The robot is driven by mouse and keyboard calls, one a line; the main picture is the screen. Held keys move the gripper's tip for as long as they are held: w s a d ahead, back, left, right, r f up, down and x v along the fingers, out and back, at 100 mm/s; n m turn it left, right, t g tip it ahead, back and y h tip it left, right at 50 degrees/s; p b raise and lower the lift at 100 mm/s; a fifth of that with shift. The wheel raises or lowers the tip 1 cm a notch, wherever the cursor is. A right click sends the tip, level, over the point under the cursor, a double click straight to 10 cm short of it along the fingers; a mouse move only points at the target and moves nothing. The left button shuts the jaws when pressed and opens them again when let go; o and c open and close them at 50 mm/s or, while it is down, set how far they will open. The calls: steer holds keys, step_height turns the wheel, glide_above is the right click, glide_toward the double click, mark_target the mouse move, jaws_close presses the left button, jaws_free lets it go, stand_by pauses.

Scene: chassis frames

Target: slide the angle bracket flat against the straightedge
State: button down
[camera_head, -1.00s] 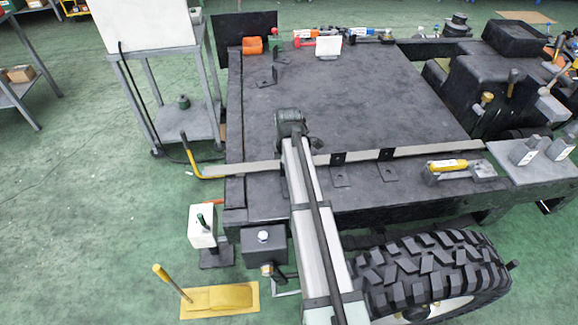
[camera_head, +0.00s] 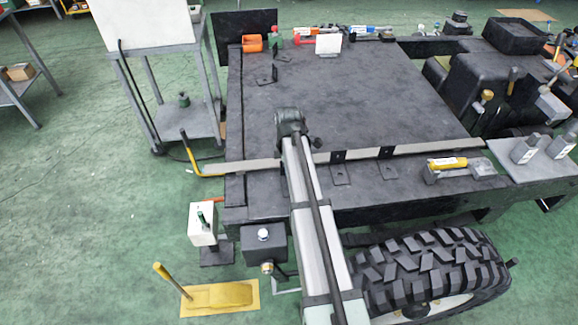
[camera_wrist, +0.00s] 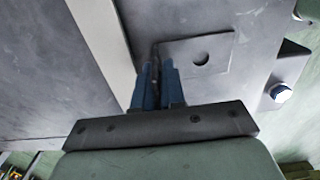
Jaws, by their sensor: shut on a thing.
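The straightedge (camera_head: 420,149) is a long pale strip lying across the dark bench. In the wrist view the straightedge (camera_wrist: 103,40) runs down the left of my fingers. The angle bracket (camera_wrist: 220,45) is a grey plate with a round hole and an upright flange on its left side. My gripper (camera_wrist: 158,80) has blue fingers and is shut on that flange. A narrow strip of bench shows between flange and straightedge, so they look apart there. The fingers hide the flange's near part. In the head view my arm hides the gripper and most of this bracket.
Two other brackets (camera_head: 340,174) (camera_head: 388,168) stand by the straightedge to the right of my arm. Another bracket (camera_head: 266,80) lies at the bench's back left. A yellow-topped tool (camera_head: 447,165) sits at the right. The bench's middle (camera_head: 350,95) is clear.

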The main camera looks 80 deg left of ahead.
steer(key=c, duration=1.1)
jaws_free()
steer(key=shift+r, duration=3.5)
